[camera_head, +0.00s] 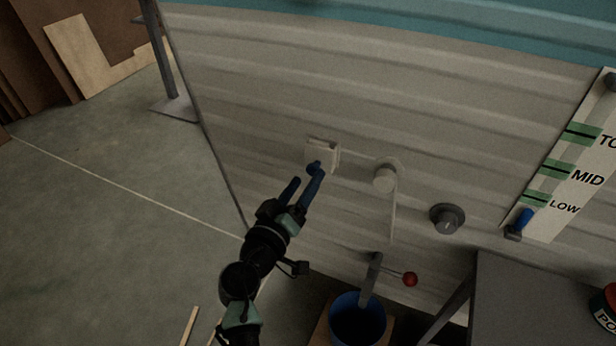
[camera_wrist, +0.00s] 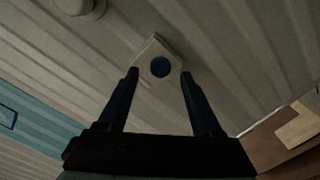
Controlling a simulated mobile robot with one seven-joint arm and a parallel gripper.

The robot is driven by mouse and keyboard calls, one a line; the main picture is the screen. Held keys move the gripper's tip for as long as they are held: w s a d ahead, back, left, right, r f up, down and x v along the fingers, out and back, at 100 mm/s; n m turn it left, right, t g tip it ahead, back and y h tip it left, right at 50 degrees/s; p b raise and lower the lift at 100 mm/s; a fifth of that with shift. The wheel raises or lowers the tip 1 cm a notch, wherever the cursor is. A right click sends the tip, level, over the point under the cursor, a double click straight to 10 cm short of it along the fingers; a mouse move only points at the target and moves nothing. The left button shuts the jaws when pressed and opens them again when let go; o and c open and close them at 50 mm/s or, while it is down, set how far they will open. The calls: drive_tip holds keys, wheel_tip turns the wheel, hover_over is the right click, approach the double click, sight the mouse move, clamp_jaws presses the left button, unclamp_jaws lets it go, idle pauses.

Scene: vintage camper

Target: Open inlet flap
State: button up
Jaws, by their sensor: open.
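The inlet flap (camera_head: 323,151) is a small cream square cover on the ribbed camper wall, left of centre in the head view. In the wrist view the cream square (camera_wrist: 149,48) shows a round dark blue spot (camera_wrist: 161,67) on it, between and beyond my fingertips. My gripper (camera_head: 306,174) has dark blue fingers and is open and empty. One finger overlaps the flap's lower edge in the head view; I cannot tell whether it touches. In the wrist view my gripper (camera_wrist: 159,74) has its fingers spread either side of the flap.
A round cream cap (camera_head: 385,177) and a dark knob (camera_head: 447,218) are on the wall to the right. Below are a red-tipped lever (camera_head: 410,279), a blue bucket (camera_head: 358,322) and a grey table (camera_head: 520,300). The floor at left is mostly clear.

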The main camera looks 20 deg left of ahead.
sight(316, 163)
drive_tip(key=shift+w, duration=1.2)
clamp_jaws()
idle(0.6)
